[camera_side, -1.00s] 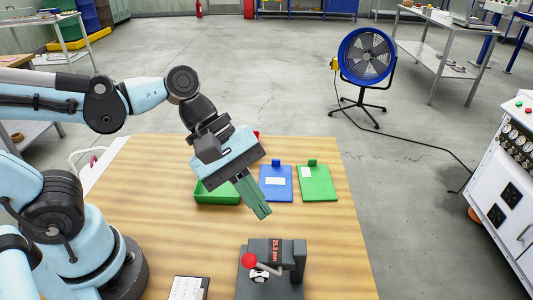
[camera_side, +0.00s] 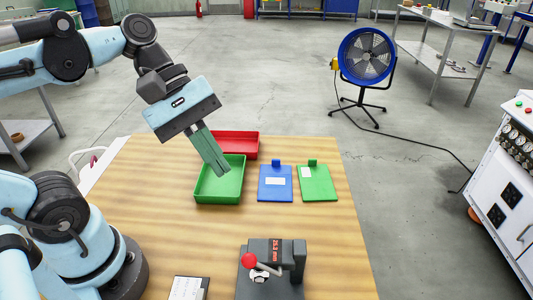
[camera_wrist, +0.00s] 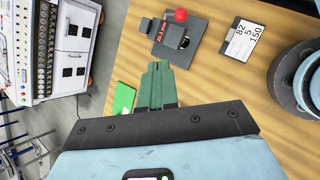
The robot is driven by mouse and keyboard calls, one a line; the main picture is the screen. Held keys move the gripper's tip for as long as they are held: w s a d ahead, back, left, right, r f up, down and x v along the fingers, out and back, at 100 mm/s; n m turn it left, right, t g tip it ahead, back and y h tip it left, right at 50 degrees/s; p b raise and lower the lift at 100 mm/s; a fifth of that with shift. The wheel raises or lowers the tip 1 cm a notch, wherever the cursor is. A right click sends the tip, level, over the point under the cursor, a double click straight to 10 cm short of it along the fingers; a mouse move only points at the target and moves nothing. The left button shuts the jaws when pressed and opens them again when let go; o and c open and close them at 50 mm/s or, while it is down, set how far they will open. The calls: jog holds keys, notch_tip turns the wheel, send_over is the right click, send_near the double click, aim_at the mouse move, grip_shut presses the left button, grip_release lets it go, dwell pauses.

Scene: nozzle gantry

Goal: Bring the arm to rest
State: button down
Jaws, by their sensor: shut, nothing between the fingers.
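My gripper (camera_side: 222,174) is shut and empty, with its green fingers together. In the side view it hangs tilted above the table, its fingertips in front of the green tray (camera_side: 205,198) in the picture. The wrist view shows the shut fingers (camera_wrist: 156,66) pointing over the wooden table (camera_wrist: 205,92). My arm is raised and bent, reaching in from the left.
A red tray (camera_side: 250,147) sits behind the green tray. A blue clipboard (camera_side: 275,190) and a green clipboard (camera_side: 318,187) lie to its right. A grey gauge device (camera_side: 284,268) with a red knob stands at the front, near a numbered card (camera_side: 188,288).

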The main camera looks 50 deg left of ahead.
jog(key=shift+f, duration=0.1)
jog(key=w+a+f+m+t+y, duration=0.5)
jog(key=w+a+f+m+y, duration=0.3)
jog(key=m, duration=0.6)
jog(key=s+d+r+m+g+h, duration=0.2)
jog(key=s+d+r+m+g, duration=0.15)
jog(key=d+r, duration=0.4)
jog(key=s+d+r+m+g+h, duration=0.2)
jog(key=s+d+r+m, duration=0.35)
jog(key=d, duration=0.25)
jog(key=shift+n, duration=0.5)
jog(key=shift+s+a+f+x, duration=0.15)
jog(key=shift+s+x, duration=0.25)
jog(key=shift+x, duration=1.65)
jog(key=shift+s+a+f+x, duration=0.15)
jog(key=shift+s+x, duration=0.3)
jog(key=shift+x, duration=1.65)
jog(key=shift+s+a+f+x, duration=0.1)
jog(key=shift+s+a+x, duration=0.25)
jog(key=shift+x, duration=1.7)
jog(key=shift+d, duration=0.1)
